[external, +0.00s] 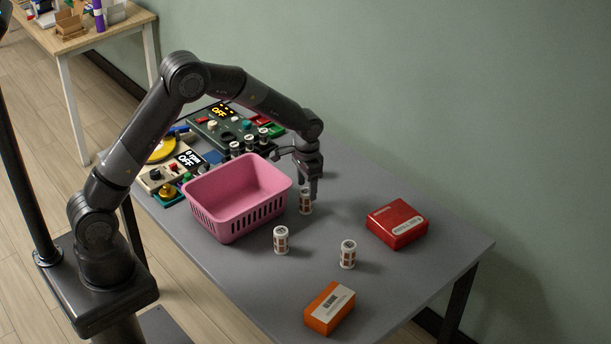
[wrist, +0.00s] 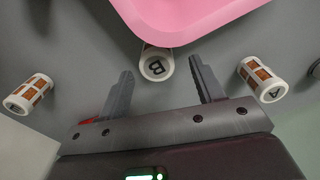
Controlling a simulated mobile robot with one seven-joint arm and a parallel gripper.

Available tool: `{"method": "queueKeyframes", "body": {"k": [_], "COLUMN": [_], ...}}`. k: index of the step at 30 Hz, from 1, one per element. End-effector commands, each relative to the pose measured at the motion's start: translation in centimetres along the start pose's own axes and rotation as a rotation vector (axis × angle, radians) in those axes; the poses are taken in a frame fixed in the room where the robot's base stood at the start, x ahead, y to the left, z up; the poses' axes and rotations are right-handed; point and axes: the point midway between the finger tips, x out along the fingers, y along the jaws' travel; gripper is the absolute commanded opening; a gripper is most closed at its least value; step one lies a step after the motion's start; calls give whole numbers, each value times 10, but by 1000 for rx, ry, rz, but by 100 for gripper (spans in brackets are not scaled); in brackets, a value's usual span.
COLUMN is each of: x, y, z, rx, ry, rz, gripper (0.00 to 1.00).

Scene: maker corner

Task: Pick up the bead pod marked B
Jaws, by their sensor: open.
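In the wrist view the bead pod marked B (wrist: 157,66) is a white cylinder with a black letter on its end cap. It sits against or very near the pink basket's edge, between and just past my open fingertips. My gripper (wrist: 160,80) is empty.
The pink basket (external: 236,212) stands left of my gripper. Two more pods (external: 281,240) (external: 348,254) stand nearer the front. A red box (external: 396,222) and an orange box (external: 329,308) lie to the right and front. Control panels (external: 225,125) with several pods are behind.

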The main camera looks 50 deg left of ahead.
Motion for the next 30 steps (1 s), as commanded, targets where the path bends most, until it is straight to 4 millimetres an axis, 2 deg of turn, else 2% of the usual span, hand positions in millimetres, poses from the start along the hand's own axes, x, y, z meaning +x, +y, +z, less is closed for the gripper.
{"method": "queueKeyframes", "body": {"k": [3, 7, 17, 30], "x": [20, 38, 44, 44], "y": [2, 2, 2, 2], "z": [6, 6, 5, 5], "rx": [1, 0, 0, 0], "ry": [-6, -4, -1, -1], "rz": [0, 0, 0, 0], "gripper": [61, 61, 61, 25]}}
